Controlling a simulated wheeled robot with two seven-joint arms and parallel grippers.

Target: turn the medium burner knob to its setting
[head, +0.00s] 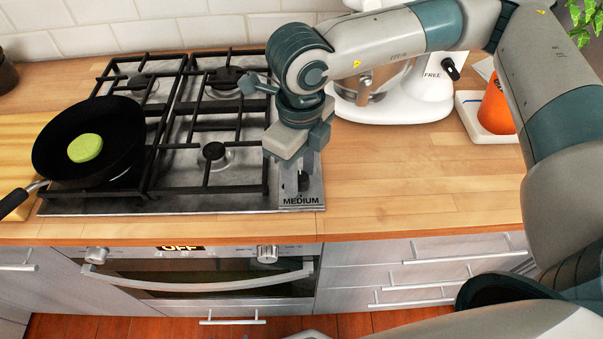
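The gas hob (230,203) is set in the wooden worktop, with a steel strip at its right end marked MEDIUM. A small dark knob (303,182) shows just above that label, partly hidden by my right gripper. My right gripper (302,186) points down over this strip, its fingers at the knob. I cannot tell whether the fingers touch the knob or how far they are closed. The knob's pointer is not readable. My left gripper is not in view.
A black pan (62,150) with a green round thing (85,148) sits on the left burners. A white stand mixer (400,100) and an orange container (495,108) stand at the back right. The worktop (420,180) right of the hob is clear. An oven (200,270) is below.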

